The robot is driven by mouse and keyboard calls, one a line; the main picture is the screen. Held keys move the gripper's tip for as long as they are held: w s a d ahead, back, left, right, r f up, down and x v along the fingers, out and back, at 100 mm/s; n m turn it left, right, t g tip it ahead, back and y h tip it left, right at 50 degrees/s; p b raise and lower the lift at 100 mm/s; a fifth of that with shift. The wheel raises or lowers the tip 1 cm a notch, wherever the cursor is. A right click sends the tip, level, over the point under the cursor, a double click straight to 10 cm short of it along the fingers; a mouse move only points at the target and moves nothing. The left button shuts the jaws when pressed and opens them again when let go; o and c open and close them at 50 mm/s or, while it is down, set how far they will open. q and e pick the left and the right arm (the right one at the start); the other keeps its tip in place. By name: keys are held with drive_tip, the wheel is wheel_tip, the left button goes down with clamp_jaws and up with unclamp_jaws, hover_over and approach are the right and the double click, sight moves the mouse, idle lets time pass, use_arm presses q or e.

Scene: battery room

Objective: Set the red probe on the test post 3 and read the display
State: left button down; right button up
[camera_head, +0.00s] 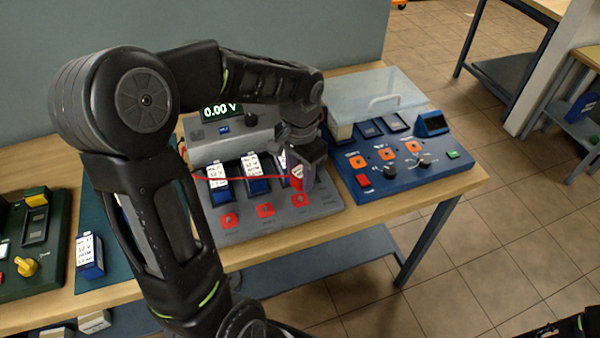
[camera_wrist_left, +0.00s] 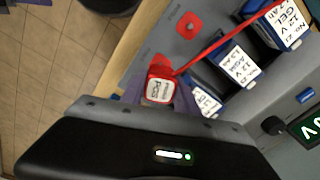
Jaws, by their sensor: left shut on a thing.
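My left gripper (camera_head: 305,176) is shut on the red probe (camera_head: 296,180), which also shows with a white label in the left wrist view (camera_wrist_left: 160,88). A red cable runs from the probe to the left across the grey tester. The probe is at the rightmost red test post (camera_head: 300,200); I cannot tell whether its tip touches it. The middle post (camera_head: 265,210) and left post (camera_head: 229,220) are bare. Their numbers are too small to read. The display (camera_head: 221,110) reads 0.00 V; part of it shows in the wrist view (camera_wrist_left: 308,127).
Labelled batteries (camera_head: 256,176) stand upright in the tester behind the posts. A blue panel (camera_head: 400,172) with orange squares, knobs and a clear cover (camera_head: 376,98) is at the right. A green device (camera_head: 32,240) and a loose battery (camera_head: 90,256) are at the left.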

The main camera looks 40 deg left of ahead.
sight(300, 197)
use_arm(q)
drive_tip(key=shift+f+b, duration=1.85)
drive_tip(key=shift+f, duration=0.8)
drive_tip(key=shift+f+b, duration=0.55)
drive_tip(key=shift+f, duration=0.1)
drive_tip(key=c, duration=1.2)
unclamp_jaws()
drive_tip(key=shift+r, duration=0.25)
wheel_tip(300, 197, up, 6)
drive_tip(key=p, duration=0.5)
drive_tip(key=shift+r+p, duration=1.8)
drive_tip(key=shift+r, duration=0.55)
